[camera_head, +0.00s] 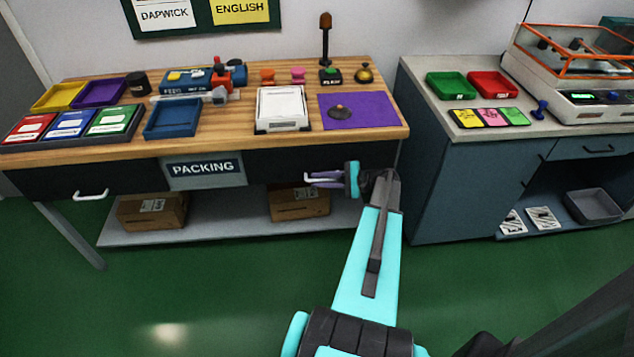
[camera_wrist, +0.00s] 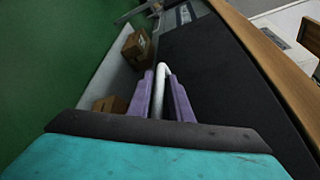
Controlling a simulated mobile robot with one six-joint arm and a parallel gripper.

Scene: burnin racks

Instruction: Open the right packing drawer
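The right packing drawer (camera_head: 262,165) has a dark front to the right of the PACKING sign and looks closed. Its front fills much of the right side of the wrist view (camera_wrist: 215,75). Its white handle (camera_head: 309,180) is at my gripper (camera_head: 325,179), which comes in from the right along the front. In the wrist view the handle (camera_wrist: 161,75) lies between the two purple fingers of my gripper (camera_wrist: 161,82), one on each side. The fingers are close to the handle; whether they press on it is not clear.
The left drawer has a white handle (camera_head: 91,195). Cardboard boxes (camera_head: 152,211) (camera_head: 300,203) stand on the shelf (camera_head: 225,226) below. A blue-grey cabinet (camera_head: 465,190) stands close on the right. The green floor (camera_head: 200,290) in front is clear.

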